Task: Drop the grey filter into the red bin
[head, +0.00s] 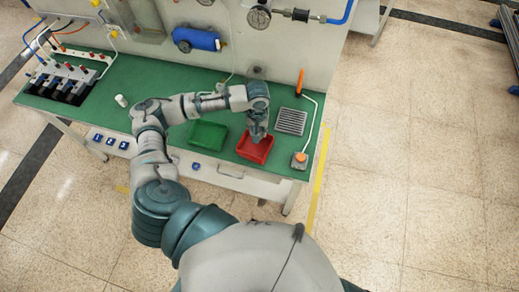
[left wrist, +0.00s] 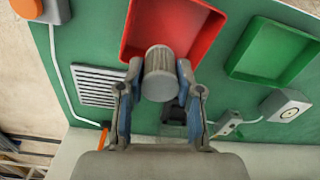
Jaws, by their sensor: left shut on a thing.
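The grey filter (left wrist: 160,78) is a short grey cylinder held between the fingers of my left gripper (left wrist: 158,98). In the head view my left gripper (head: 258,137) points down over the red bin (head: 256,153); the filter is hard to make out there. The red bin also shows in the left wrist view (left wrist: 146,38), where the filter overlaps its edge. The bin's visible floor is bare. The filter's height above the bin cannot be told. My right gripper is not in view.
A green bin (head: 207,135) stands left of the red one on the green bench (head: 155,78). A grey slotted plate (head: 291,121) and a box with an orange button (head: 299,160) lie to the right. A white cylinder (head: 121,100) stands at the left.

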